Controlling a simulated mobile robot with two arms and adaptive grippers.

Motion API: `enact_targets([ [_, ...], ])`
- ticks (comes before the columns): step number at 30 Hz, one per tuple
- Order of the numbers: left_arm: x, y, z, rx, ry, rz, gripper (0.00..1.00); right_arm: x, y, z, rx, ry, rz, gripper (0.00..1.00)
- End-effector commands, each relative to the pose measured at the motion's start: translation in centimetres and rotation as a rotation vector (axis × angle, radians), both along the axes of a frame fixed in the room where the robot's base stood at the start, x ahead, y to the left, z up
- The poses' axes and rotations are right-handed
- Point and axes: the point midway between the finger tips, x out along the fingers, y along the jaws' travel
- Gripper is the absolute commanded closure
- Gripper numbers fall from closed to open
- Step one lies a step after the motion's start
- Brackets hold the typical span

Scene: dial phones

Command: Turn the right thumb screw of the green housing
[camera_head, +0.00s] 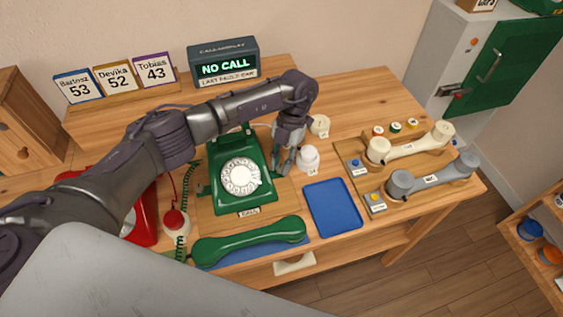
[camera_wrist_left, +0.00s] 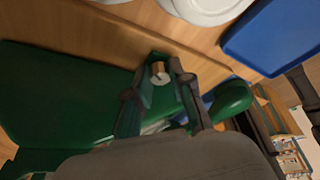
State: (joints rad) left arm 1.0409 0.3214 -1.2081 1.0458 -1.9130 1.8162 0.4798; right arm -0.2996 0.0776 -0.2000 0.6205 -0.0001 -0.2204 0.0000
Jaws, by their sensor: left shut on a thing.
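The green housing (camera_head: 243,183) is a dial phone body with a white dial, in the middle of the table. My left gripper (camera_head: 283,168) points down at its right side. In the left wrist view the right thumb screw (camera_wrist_left: 159,74), a small brassy knob, sits between the fingertips of my left gripper (camera_wrist_left: 161,79), which is shut on it. The green housing (camera_wrist_left: 65,95) fills the left of that view. In the head view the fingers hide the screw. My right gripper is in neither view.
The green handset (camera_head: 250,240) lies in front of the housing. A white jar (camera_head: 308,158) stands close right of my gripper. A blue tray (camera_head: 333,205) is empty. A red phone (camera_head: 143,215) stands left. Cream and grey handsets (camera_head: 432,178) rest at the right.

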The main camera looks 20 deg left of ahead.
Motion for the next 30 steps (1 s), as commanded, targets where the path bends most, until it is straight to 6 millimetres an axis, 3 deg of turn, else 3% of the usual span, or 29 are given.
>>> enact_targets([
  [14, 0.03, 0.03, 0.01, 0.000, -0.001, 0.014, 1.00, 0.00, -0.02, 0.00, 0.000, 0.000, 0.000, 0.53],
  [15, 0.03, 0.03, 0.01, 0.000, -0.001, 0.014, 0.75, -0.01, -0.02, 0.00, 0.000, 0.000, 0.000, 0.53],
  [17, 0.03, 0.03, 0.01, 0.000, -0.001, 0.014, 0.67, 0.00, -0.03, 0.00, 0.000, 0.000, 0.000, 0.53],
  [30, 0.01, 0.05, -0.01, 0.001, 0.000, 0.013, 0.67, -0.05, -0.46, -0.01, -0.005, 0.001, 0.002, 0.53],
])
